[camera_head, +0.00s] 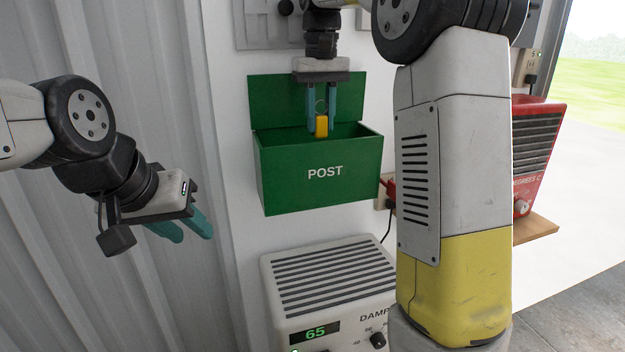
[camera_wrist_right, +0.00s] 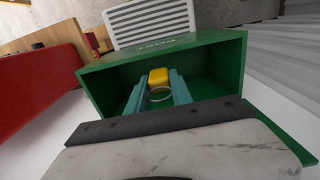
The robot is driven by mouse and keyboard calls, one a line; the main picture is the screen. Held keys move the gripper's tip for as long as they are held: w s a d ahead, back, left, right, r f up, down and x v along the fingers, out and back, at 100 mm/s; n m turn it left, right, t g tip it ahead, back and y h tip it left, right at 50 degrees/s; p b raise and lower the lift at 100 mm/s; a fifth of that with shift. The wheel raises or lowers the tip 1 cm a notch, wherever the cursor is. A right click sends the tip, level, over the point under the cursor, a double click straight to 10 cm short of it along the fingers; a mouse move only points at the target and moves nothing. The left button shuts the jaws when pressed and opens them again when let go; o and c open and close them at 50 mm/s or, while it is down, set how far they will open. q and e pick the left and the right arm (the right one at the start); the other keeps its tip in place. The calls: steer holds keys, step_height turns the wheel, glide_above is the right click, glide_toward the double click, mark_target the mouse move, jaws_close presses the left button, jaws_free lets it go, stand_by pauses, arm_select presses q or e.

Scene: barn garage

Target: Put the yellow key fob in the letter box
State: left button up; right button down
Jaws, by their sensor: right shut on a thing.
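The yellow key fob (camera_head: 321,127) with a metal ring is held between the teal fingers of my right gripper (camera_head: 321,115). The fob hangs over the open top of the green letter box (camera_head: 300,190) marked POST, whose lid (camera_head: 270,98) stands up at the back. In the right wrist view the fob (camera_wrist_right: 158,77) and its ring show between the fingertips (camera_wrist_right: 158,90), with the box's open inside (camera_wrist_right: 205,85) around and beneath them. My left gripper (camera_head: 180,228) is empty at the left, pointing down and right; its fingers partly overlap, so its opening is unclear.
A white dehumidifier (camera_head: 320,275) reading 65 stands below the letter box. A red heater (camera_head: 535,150) sits on a wooden shelf (camera_head: 535,230) at the right. A corrugated metal wall (camera_head: 170,100) is at the left. My right arm hides part of the right side.

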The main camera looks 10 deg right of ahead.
step_height(320, 180, down, 15)
steer(key=shift+r, duration=0.2)
stand_by(0.4)
steer(key=c, duration=1.1)
jaws_free()
steer(key=shift+f, duration=0.15)
steer(key=shift+c, duration=0.2)
step_height(320, 180, up, 12)
steer(key=shift+r, duration=0.2)
